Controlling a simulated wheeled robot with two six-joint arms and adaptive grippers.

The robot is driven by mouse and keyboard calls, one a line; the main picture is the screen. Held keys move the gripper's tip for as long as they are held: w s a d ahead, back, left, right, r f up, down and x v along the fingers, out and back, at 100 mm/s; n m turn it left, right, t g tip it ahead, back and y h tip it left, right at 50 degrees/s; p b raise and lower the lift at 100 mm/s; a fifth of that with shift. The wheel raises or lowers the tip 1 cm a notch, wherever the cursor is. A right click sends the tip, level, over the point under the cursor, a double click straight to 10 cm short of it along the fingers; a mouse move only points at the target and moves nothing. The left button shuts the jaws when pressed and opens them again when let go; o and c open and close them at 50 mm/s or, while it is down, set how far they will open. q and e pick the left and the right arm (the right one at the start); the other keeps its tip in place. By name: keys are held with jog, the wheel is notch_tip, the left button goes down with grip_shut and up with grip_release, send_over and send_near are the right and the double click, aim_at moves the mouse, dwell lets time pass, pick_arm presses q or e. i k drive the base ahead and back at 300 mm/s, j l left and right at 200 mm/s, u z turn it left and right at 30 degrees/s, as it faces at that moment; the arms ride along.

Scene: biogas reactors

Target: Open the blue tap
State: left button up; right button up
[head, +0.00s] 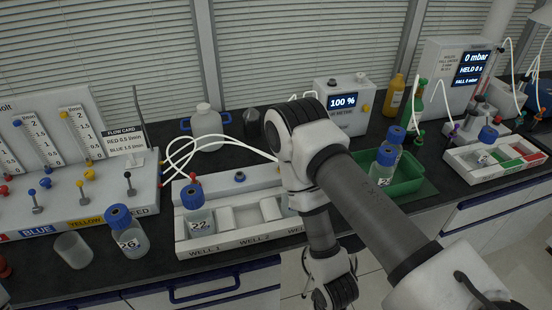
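The gas panel (105,208) stands at the left, with coloured labels along its front edge. Above the BLUE label (37,230) a grey tap lever with a blue knob (32,193) stands up from the panel. A second small blue knob (45,183) sits just behind it to the right. I cannot tell from its lever whether the blue tap is open. My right arm crosses the middle of the head view and bends down past the bench's front edge; its gripper fingers do not show. My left arm and gripper are out of view.
A flow card (123,148) stands on the panel and reads blue 1.5 l/min. A beaker (73,250) and a blue-capped bottle (126,232) stand before the panel. A white well rack (210,245) is right of them. A green tray (405,180) stands further right.

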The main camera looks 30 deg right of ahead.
aim_at(32, 192)
jog(key=l+z, duration=0.1)
jog(key=z, duration=0.4)
jog(key=l+z, duration=0.1)
jog(key=z, duration=0.35)
jog(key=u, duration=1.7)
jog(key=i+j+z, duration=0.1)
jog(key=z, duration=0.4)
jog(key=i+j+z, duration=0.1)
jog(key=j+z, duration=0.15)
jog(key=z, duration=0.2)
jog(key=i+j+z, duration=0.15)
jog(key=j+z, duration=0.15)
jog(key=j, duration=1.15)
jog(key=j+z, duration=0.35)
jog(key=j, duration=1.15)
